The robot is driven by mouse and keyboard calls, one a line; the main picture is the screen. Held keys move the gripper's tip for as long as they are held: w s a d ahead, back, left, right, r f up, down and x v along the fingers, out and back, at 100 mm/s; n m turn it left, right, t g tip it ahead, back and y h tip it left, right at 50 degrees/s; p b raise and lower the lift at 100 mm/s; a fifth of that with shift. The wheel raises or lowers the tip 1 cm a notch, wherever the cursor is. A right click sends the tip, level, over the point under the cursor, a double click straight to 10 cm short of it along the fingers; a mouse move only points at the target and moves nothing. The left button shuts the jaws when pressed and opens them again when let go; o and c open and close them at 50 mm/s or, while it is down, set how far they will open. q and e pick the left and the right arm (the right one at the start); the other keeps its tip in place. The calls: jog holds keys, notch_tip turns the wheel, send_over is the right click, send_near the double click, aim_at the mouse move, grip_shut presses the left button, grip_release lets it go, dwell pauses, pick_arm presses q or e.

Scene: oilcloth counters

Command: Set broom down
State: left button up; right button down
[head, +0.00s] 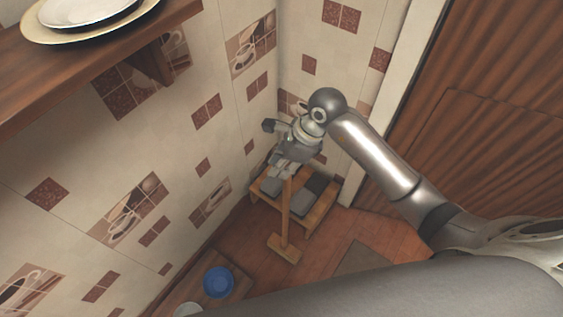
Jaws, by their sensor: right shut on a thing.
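The broom (286,212) is a wooden stick with a flat wooden crosspiece at its lower end. It stands about upright in the corner, in front of a low wooden bench. My right gripper (287,172) reaches in from the right and is shut on the upper part of the broom's stick. The fingers hide the grip and the stick's top end. I cannot tell whether the crosspiece touches the floor. My left gripper is out of view.
The low bench (318,214) with dark grey pads stands in the corner by tiled walls. A blue bowl (218,282) sits low at the bottom. A wooden shelf (60,68) with plates juts out upper left. A brown wooden door (490,120) is at right.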

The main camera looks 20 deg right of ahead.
jog(key=c, duration=1.7)
grip_release()
jog(key=shift+f, duration=0.15)
jog(key=o, duration=0.4)
jog(key=b+v, duration=0.1)
jog(key=v, duration=1.1)
